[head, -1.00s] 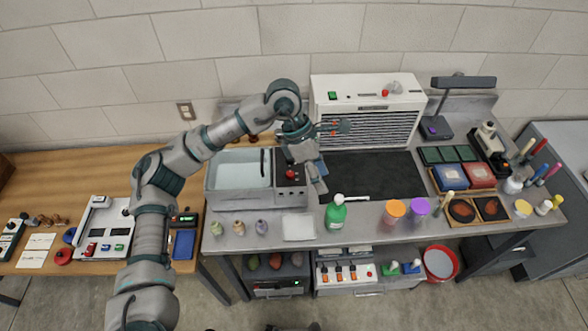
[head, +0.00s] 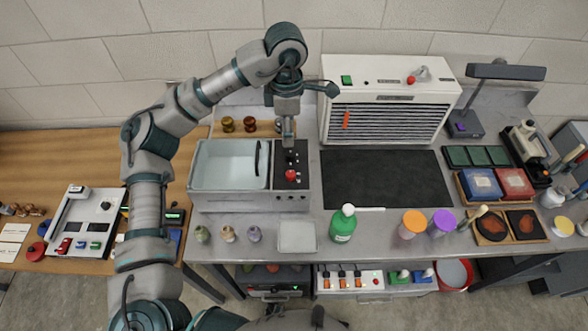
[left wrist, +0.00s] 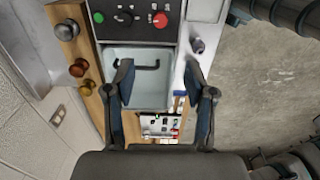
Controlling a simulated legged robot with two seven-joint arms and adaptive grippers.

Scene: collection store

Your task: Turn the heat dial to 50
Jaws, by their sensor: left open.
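The metal tank unit (head: 228,200) stands on the grey bench with a dark control panel (head: 305,178) on its right side. The panel carries a red knob (head: 291,175) and black dials (head: 292,157) behind it. In the left wrist view, a black dial (left wrist: 123,16) sits between a green button (left wrist: 98,17) and a red knob (left wrist: 160,19). I cannot read any dial's label or setting. My left gripper (head: 289,136) points down above the panel's back end; its open fingers (left wrist: 160,78) show apart and empty in the left wrist view. My right gripper is out of view.
A white vented cabinet (head: 385,118) stands behind a black mat (head: 385,180). Brown knob-like pieces (head: 228,124) sit behind the tank. A white tray (head: 297,236), a green bottle (head: 343,224) and small jars (head: 227,234) line the bench front.

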